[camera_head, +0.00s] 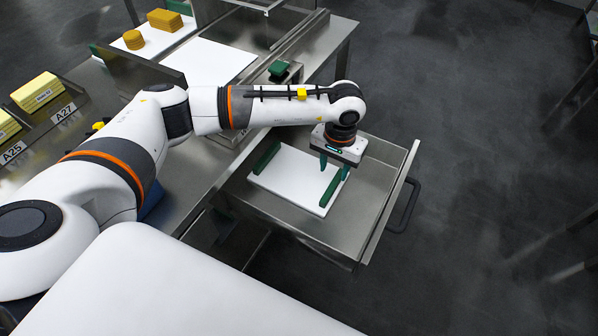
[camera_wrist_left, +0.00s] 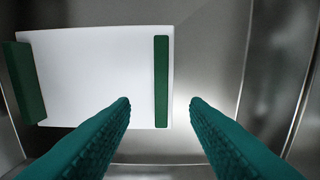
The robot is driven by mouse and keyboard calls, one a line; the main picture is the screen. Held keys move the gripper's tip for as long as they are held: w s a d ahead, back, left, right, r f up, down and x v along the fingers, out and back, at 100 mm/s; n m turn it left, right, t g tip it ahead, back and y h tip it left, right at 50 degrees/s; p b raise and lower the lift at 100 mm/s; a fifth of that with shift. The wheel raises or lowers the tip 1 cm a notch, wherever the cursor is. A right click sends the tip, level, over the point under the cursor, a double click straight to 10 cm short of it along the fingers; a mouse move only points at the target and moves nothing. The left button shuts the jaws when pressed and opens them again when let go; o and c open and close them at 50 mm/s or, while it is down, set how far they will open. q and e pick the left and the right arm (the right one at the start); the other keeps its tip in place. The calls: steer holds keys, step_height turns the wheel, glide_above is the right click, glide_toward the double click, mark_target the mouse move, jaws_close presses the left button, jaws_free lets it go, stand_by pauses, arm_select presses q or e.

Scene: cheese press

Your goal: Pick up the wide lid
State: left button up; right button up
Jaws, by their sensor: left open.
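The wide lid (camera_head: 290,178) is a white flat board with two green bars, lying in the open metal drawer. It also fills the left of the left wrist view (camera_wrist_left: 90,75). One green bar (camera_head: 266,158) is at its left end; the other (camera_head: 331,190) is at its right end. My left gripper (camera_head: 335,170) points down over the right bar, open and empty. I cannot tell the exact height gap. My right gripper is not in view.
The drawer (camera_head: 365,185) has raised metal walls and a black handle (camera_head: 405,207). The steel worktop behind holds a white board (camera_head: 210,62), a small green-topped piece (camera_head: 279,68), orange-yellow blocks (camera_head: 165,19) and yellow packs (camera_head: 36,91). Free drawer floor shows right of the lid.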

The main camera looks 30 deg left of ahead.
mark_target(333, 185)
arm_select(q)
steer(key=shift+f, duration=0.6)
steer(key=f, duration=0.4)
steer(key=shift+w+f+p, duration=0.25)
steer(key=shift+f+p, duration=0.1)
steer(key=shift+f, duration=0.55)
steer(key=shift+c, duration=1.1)
steer(key=shift+w+r, duration=0.1)
jaws_close()
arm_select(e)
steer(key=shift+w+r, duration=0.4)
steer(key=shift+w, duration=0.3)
